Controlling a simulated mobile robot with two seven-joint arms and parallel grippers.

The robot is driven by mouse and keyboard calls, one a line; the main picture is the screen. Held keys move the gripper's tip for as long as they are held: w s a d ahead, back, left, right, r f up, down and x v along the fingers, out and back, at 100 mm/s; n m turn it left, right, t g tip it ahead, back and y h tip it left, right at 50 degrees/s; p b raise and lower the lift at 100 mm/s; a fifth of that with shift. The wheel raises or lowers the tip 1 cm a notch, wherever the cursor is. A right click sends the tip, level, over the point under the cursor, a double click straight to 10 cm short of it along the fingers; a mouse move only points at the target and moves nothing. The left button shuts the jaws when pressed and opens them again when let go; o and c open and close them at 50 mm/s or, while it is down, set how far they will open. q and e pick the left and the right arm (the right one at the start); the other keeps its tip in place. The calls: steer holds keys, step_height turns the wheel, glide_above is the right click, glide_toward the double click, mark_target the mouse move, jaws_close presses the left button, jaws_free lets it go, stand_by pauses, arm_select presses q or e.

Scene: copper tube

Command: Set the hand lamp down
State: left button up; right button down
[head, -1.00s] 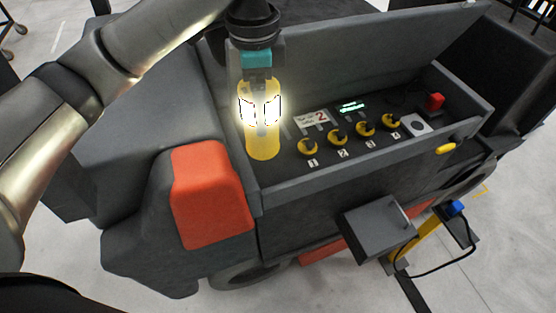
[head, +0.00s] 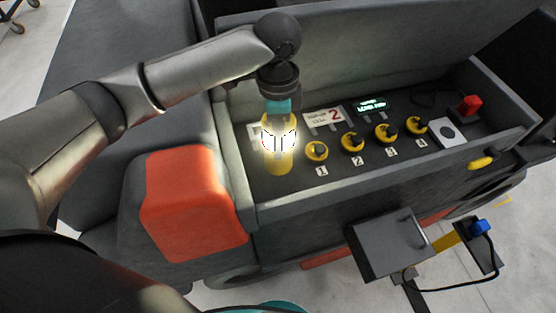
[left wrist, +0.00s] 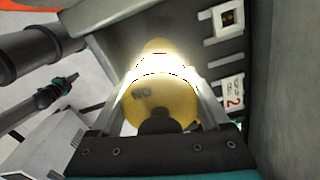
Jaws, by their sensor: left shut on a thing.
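The hand lamp (head: 279,162) is a yellow cylinder with a bright lit band. It stands upright at the left end of the open console box, left of knob 1. My left gripper (head: 279,137) reaches down from above and is shut on it. In the left wrist view the lamp (left wrist: 163,102) sits between the two fingers, and glare hides part of it. From these views I cannot tell whether its base touches the console floor. A small dark arm end with teal (left wrist: 62,88) in the left wrist view looks like my right gripper; its jaws are too small to read.
Several yellow knobs (head: 353,142) stand right of the lamp, with a card marked 2 (head: 324,117) and a lit display (head: 371,104) behind. A red button (head: 469,105) is at the far right. The box's front wall (head: 330,196) and raised lid (head: 350,45) bound the space.

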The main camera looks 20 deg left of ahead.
arm_select(q)
steer(key=shift+s+f, duration=0.1)
steer(key=shift+f, duration=3.05)
arm_select(e)
steer(key=shift+w, duration=0.7)
arm_select(q)
steer(key=shift+f, duration=0.1)
steer(key=o, duration=1.6)
steer(key=shift+f, duration=0.1)
arm_select(e)
steer(key=shift+s, duration=0.2)
arm_select(q)
step_height(320, 180, up, 12)
steer(key=shift+r, duration=0.2)
